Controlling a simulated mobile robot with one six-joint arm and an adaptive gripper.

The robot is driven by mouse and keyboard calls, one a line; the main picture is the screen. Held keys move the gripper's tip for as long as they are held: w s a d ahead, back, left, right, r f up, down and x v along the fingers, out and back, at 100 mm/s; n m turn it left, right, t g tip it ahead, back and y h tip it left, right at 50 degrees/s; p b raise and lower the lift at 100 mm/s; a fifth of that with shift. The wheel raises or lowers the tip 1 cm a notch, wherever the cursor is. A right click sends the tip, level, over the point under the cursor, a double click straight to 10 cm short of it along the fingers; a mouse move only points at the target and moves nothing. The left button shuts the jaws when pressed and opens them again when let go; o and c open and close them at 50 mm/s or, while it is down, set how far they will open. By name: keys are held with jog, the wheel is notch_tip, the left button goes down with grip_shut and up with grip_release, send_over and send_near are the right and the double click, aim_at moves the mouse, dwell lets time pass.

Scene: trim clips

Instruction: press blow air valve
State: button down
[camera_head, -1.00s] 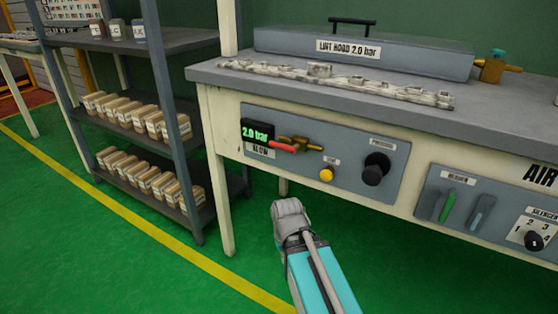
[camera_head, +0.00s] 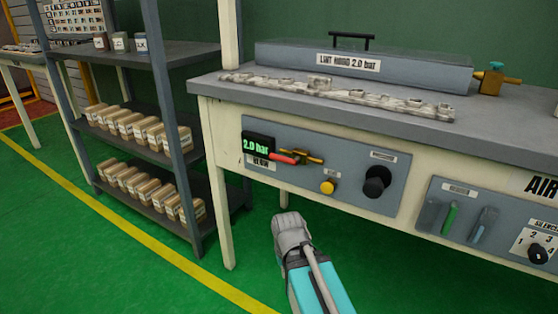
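The blow air valve is on the left of the grey panel on the bench front. It has a brass body (camera_head: 306,157) and a red lever (camera_head: 284,158), beside a display (camera_head: 257,144) reading "2.0 bar". A yellow button (camera_head: 328,187) and a black knob (camera_head: 376,181) sit to its right on the same panel. My gripper (camera_head: 288,222) is in front of and below the panel, apart from the valve. Its fingertips are too small and turned away to show whether they are open.
A workbench (camera_head: 490,135) carries a grey lint hood (camera_head: 365,68) and a long pale strip (camera_head: 335,94). A second panel (camera_head: 485,217) is at the right. A shelf (camera_head: 165,195) with several brown boxes stands left. Green floor is clear in front.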

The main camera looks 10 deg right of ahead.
notch_tip(320, 180, up, 14)
jog(key=p, duration=1.3)
jog(key=shift+f+p, duration=0.15)
jog(key=shift+p, duration=0.2)
